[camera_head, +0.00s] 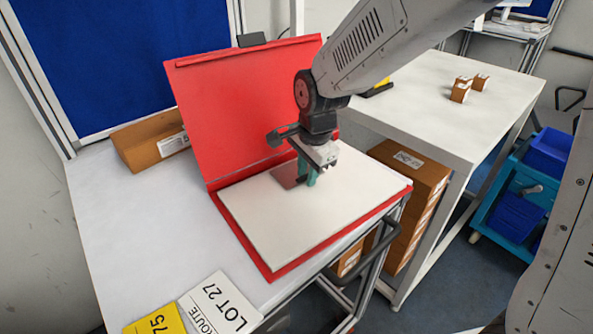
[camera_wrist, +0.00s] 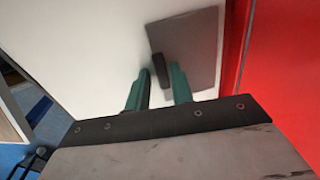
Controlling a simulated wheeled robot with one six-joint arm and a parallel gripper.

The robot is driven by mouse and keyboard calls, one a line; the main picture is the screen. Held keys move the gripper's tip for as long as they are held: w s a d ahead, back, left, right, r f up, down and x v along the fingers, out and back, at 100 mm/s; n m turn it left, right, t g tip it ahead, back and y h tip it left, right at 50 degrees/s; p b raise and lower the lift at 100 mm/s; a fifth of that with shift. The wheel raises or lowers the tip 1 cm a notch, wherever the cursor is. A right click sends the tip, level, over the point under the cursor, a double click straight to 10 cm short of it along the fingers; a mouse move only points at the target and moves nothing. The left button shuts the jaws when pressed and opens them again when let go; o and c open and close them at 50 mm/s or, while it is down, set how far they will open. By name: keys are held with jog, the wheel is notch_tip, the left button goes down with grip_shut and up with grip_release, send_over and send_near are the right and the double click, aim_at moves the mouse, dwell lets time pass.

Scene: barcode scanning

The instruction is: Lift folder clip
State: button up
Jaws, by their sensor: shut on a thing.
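The red folder (camera_head: 222,108) stands open on the table, its cover raised at the back and a stack of white paper (camera_head: 300,215) in its lower half. The folder clip (camera_head: 284,174) is a thin grey plate at the paper's inner side, near the folder's spine. In the wrist view the clip (camera_wrist: 203,42) shows a short dark tab. My gripper (camera_head: 308,176) is low over the paper, with green fingers. In the wrist view my gripper (camera_wrist: 160,75) is shut on the tab. Whether the clip touches the paper is hard to tell.
A brown box (camera_head: 150,140) lies left of the folder. Yellow and white cards (camera_head: 220,305) lie at the table's front. A second white table (camera_head: 430,105) with small boxes (camera_head: 461,89) stands at right. The left table surface is mostly clear.

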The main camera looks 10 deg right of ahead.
aim_at(304, 177)
jog(key=shift+s+f, duration=0.15)
jog(key=shift+f, duration=0.45)
jog(key=shift+o, duration=0.2)
jog(key=shift+w+a+r+g+h, duration=0.2)
jog(key=shift+w+r+g+h, duration=0.15)
jog(key=shift+g, duration=0.15)
jog(key=shift+c, duration=0.9)
jog(key=shift+w+r, duration=0.1)
jog(key=shift+r, duration=0.35)
grip_shut()
jog(key=shift+w+r, duration=0.1)
jog(key=shift+r, duration=0.15)
jog(key=shift+w+a+r+g, duration=0.15)
jog(key=shift+r+g, duration=0.25)
jog(key=shift+r, duration=0.5)
